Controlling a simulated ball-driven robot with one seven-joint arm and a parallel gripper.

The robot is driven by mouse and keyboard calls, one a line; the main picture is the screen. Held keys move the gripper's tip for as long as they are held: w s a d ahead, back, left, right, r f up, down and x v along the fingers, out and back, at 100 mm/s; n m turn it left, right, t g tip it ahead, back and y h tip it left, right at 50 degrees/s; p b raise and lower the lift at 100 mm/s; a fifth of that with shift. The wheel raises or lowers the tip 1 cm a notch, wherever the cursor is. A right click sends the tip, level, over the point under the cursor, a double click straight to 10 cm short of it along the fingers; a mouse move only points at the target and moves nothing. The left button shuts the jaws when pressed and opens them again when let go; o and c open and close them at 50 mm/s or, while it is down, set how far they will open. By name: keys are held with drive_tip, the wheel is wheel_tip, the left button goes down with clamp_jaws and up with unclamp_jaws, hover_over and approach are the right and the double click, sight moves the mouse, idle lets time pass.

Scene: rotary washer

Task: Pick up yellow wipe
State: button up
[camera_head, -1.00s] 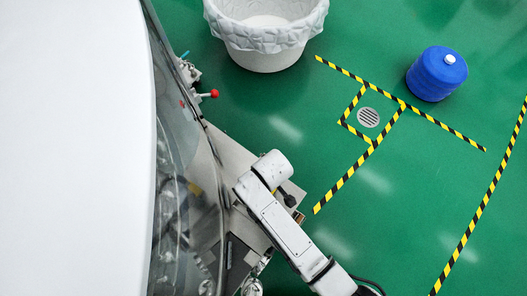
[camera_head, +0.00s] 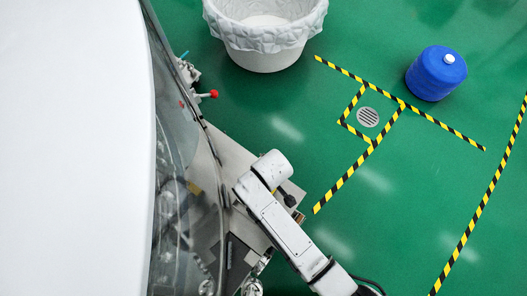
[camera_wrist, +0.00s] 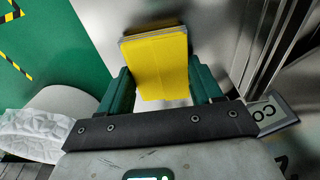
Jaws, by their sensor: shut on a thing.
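The yellow wipe (camera_wrist: 158,62) is a flat, folded rectangle in the wrist view, upright in the picture between the two green fingers. My gripper (camera_wrist: 160,82) is shut on it, with one finger at each side edge. A grey layered edge shows along the wipe's top. Pale metal surfaces lie behind the wipe; I cannot tell whether it touches them. In the head view my white arm reaches to the metal panel beside the washer, and the gripper itself is hidden.
The washer's white housing and curved glass (camera_head: 180,150) fill the left, with a red-knobbed lever (camera_head: 213,94). A white lined bin (camera_head: 265,58) stands at the back. A blue drum (camera_head: 436,76) stands right on open green floor with striped tape and a drain (camera_head: 368,117).

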drive_tip(key=shift+r, duration=0.15)
drive_tip(key=shift+r, duration=0.2)
wheel_tip(320, 180, up, 2)
drive_tip(key=shift+r, duration=0.15)
drive_tip(key=s+d+r+p, duration=0.1)
drive_tip(key=s+d+r, duration=0.4)
drive_tip(key=s+r, duration=0.5)
drive_tip(key=s, duration=0.3)
drive_tip(key=shift+d, duration=0.15)
drive_tip(key=o, duration=0.5)
drive_tip(key=c, duration=0.3)
drive_tip(key=shift+c, duration=0.2)
